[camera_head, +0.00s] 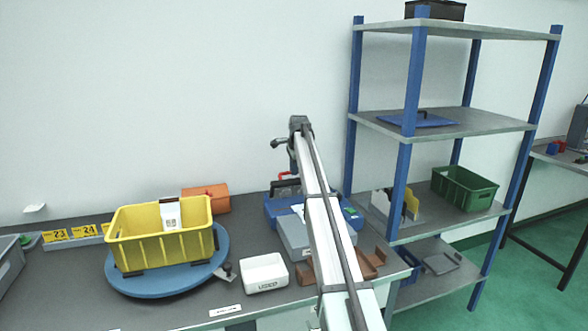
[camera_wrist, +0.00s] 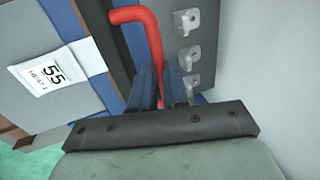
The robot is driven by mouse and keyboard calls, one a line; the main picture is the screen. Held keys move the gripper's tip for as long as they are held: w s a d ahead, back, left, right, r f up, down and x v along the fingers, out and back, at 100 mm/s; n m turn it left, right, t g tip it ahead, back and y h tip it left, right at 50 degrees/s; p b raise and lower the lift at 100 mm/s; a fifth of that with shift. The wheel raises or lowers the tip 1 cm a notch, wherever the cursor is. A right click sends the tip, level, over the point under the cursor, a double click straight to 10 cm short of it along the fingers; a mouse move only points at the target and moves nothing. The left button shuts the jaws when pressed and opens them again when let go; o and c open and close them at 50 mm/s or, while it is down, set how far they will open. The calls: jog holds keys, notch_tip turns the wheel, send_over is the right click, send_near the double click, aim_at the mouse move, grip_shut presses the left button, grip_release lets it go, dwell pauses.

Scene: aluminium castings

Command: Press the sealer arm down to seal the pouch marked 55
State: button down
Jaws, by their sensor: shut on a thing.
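In the wrist view, my gripper (camera_wrist: 163,98) is shut on a red bent bar (camera_wrist: 132,15), which runs down between the two fingers. The bar looks like the handle of the sealer arm. I cannot tell whether that surface is the pouch. In the head view, a red handle (camera_head: 283,175) shows above a blue tray-like thing (camera_head: 280,206) on the bench. My raised arm hides part of this area and my gripper.
Metal brackets (camera_wrist: 187,52) sit close right of my fingers. On the bench are a yellow crate (camera_head: 160,248) on a blue round stand (camera_head: 150,285), a white bin (camera_head: 264,272), an orange box (camera_head: 207,197) and a grey box (camera_head: 297,238). A blue-post shelf (camera_head: 405,150) stands right.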

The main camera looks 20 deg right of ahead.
aim_at(297, 184)
jog(key=shift+s+f+t, duration=0.2)
jog(key=shift+s+t, duration=0.4)
jog(key=shift+s, duration=0.4)
jog(key=s+f+t, duration=0.1)
jog(key=s+t, duration=0.1)
jog(key=s+f+t, duration=0.1)
jog(key=t, duration=0.1)
jog(key=s+t, duration=0.2)
jog(key=shift+s+f, duration=0.3)
jog(key=shift+f, duration=0.1)
jog(key=shift+s+f+t, duration=0.65)
jog(key=shift+f+t, duration=0.15)
jog(key=shift+t, duration=0.3)
jog(key=shift+s+f, duration=0.4)
jog(key=shift+f, duration=0.3)
jog(key=shift+s+f, duration=0.35)
jog(key=shift+f, duration=0.35)
jog(key=shift+s+f, duration=0.1)
jog(key=shift+f, duration=0.05)
jog(key=c, duration=1.2)
grip_release()
jog(key=shift+o, duration=0.4)
jog(key=shift+w+r, duration=0.2)
jog(key=shift+r, duration=0.05)
